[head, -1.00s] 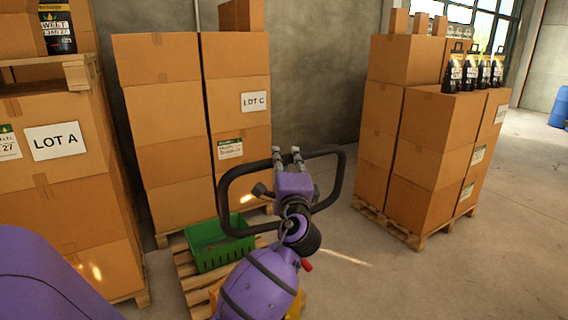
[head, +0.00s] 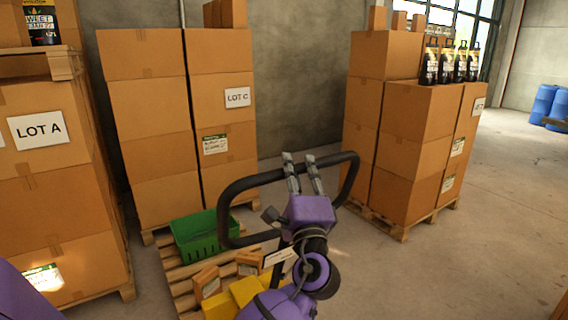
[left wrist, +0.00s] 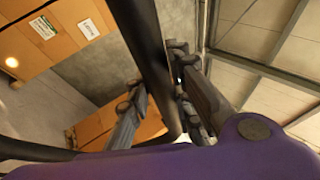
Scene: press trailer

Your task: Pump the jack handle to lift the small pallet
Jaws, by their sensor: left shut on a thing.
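The jack handle (head: 240,187) is a black loop in the middle of the head view. My left gripper (head: 304,160) is shut on its top bar, and its purple wrist hides part of the loop. In the left wrist view the black bar (left wrist: 150,60) passes between the two grey fingers (left wrist: 163,95). The small pallet (head: 176,283) lies low on the floor at lower left, bearing a green crate (head: 197,238) and small cardboard boxes (head: 208,282). Yellow parts (head: 247,291) of the jack show beside them. My arm hides the rest of the jack. My right gripper is not in view.
A LOT A stack (head: 62,200) stands at left and a LOT C stack (head: 150,120) behind the small pallet. Another pallet stack (head: 415,125) with black bags on top stands at right. The floor (head: 430,270) at right is clear. Blue barrels (head: 543,103) stand far right.

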